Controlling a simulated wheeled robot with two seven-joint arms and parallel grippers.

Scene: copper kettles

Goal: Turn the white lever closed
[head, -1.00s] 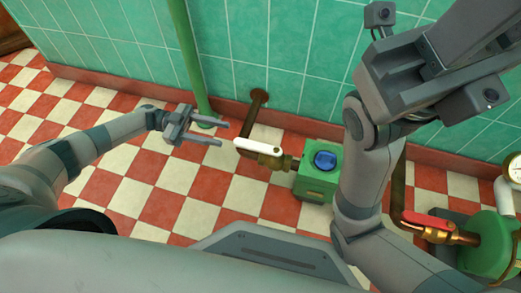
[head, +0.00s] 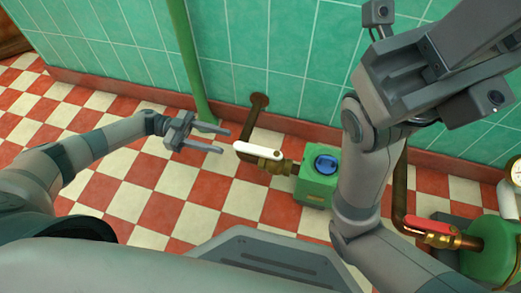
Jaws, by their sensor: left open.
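The white lever (head: 257,151) sits on a brass valve (head: 276,164) on the brown pipe that runs into the green box with a blue top. The lever points left, slightly upward, roughly along the valve toward my left gripper. My left gripper (head: 226,140) is open, with its two fingertips just left of the lever's free end. The fingers look apart from the lever and hold nothing. My right arm rises at the right, and its gripper (head: 460,20) is partly cut off at the top edge; its fingertips do not show clearly.
The green box (head: 318,184) stands right of the valve. A red lever (head: 430,225) sits on another valve at the lower right, beside a green tank (head: 490,243) and a gauge (head: 516,171). A green pipe (head: 187,60) stands behind. Checkered floor at left is clear.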

